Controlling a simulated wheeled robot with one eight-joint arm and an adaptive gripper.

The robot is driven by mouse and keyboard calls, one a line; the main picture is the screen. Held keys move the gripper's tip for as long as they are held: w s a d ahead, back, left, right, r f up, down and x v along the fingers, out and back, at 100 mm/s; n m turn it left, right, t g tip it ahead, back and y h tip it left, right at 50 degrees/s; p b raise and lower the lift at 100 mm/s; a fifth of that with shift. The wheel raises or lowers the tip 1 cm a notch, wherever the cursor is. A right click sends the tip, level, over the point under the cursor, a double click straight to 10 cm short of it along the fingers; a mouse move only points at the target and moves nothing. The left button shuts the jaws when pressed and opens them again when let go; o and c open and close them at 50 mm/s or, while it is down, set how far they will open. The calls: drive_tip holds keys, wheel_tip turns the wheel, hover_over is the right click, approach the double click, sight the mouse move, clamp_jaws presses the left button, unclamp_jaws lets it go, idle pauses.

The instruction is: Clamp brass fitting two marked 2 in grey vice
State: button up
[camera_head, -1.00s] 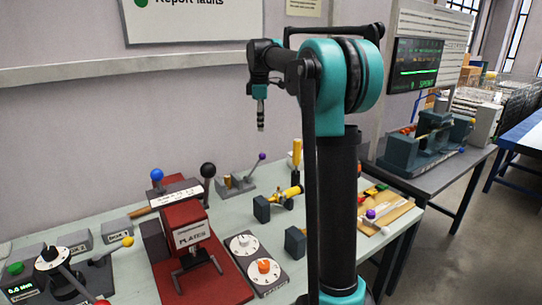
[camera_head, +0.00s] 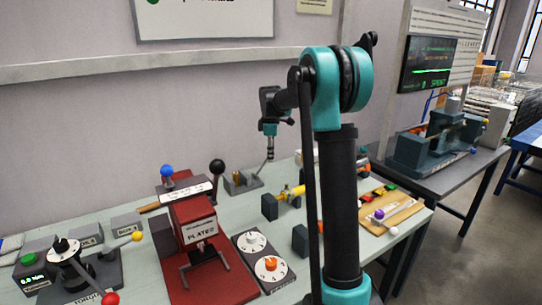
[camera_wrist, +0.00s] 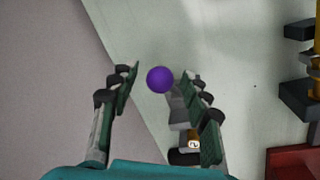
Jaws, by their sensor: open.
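The grey vice (camera_head: 242,185) stands on the bench against the wall in the head view. A small brass fitting (camera_head: 238,177) sits at its jaws. In the wrist view a brass piece marked 2 (camera_wrist: 194,143) shows beside the right finger, partly hidden. The vice's purple lever knob (camera_wrist: 159,79) shows between my fingertips in the wrist view, and I cannot tell how far below them it is. My gripper (camera_head: 270,155) points down over the lever and hides the knob in the head view. My gripper is open and empty in the wrist view (camera_wrist: 158,88).
A red plates press (camera_head: 200,235) with a black-knobbed lever stands left of the vice. A grey block with a yellow-brass tube (camera_head: 288,193) stands to the right. A wooden board (camera_head: 395,208) with small parts lies further right. The wall is close behind.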

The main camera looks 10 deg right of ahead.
drive_tip(key=shift+w+f, duration=0.15)
drive_tip(key=shift+f, duration=0.5)
drive_tip(key=shift+c, duration=0.6)
clamp_jaws()
